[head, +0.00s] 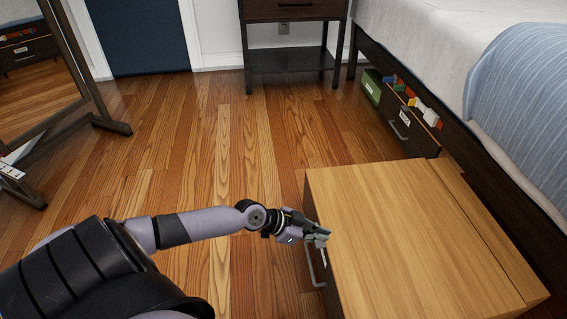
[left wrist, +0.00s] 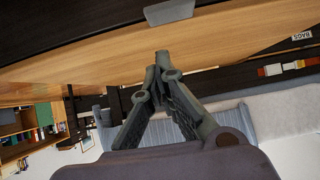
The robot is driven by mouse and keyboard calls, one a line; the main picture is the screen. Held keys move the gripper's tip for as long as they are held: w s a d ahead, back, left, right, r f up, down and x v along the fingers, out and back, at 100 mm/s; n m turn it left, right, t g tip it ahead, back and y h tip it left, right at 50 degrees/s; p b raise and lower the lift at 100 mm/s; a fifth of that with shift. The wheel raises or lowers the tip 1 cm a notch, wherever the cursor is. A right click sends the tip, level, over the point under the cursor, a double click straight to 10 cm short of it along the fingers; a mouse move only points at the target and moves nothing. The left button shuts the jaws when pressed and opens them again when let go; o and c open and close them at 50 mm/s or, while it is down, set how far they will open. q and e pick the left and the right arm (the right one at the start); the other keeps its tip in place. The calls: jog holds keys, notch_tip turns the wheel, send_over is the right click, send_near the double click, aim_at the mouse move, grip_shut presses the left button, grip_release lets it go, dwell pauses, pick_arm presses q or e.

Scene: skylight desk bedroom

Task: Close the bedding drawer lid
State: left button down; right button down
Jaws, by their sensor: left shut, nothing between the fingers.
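The bedding drawer's light wooden lid (head: 415,225) lies flat, or nearly so, on top of the pulled-out drawer at the lower right of the head view. I cannot tell whether it is fully down. A seam runs along its bed side. The drawer's dark front with a grey handle (head: 316,264) faces left. My left gripper (head: 325,236) is shut and empty at the lid's front edge, above the handle; contact is unclear. In the left wrist view its fingertips (left wrist: 162,62) meet in front of the wooden lid (left wrist: 85,58), with the handle (left wrist: 169,12) at the top.
A second bed drawer (head: 408,130) with colourful items stands farther back, beside a green box (head: 372,86). The bed (head: 455,50) borders the right. A dark nightstand (head: 290,65) and a standing mirror (head: 65,70) are farther off. The wooden floor (head: 210,150) between is clear.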

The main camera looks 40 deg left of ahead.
pick_arm(q)
jog(key=s+a+r, duration=0.3)
jog(key=s+a, duration=0.3)
jog(key=s, duration=0.1)
jog(key=shift+a, duration=0.2)
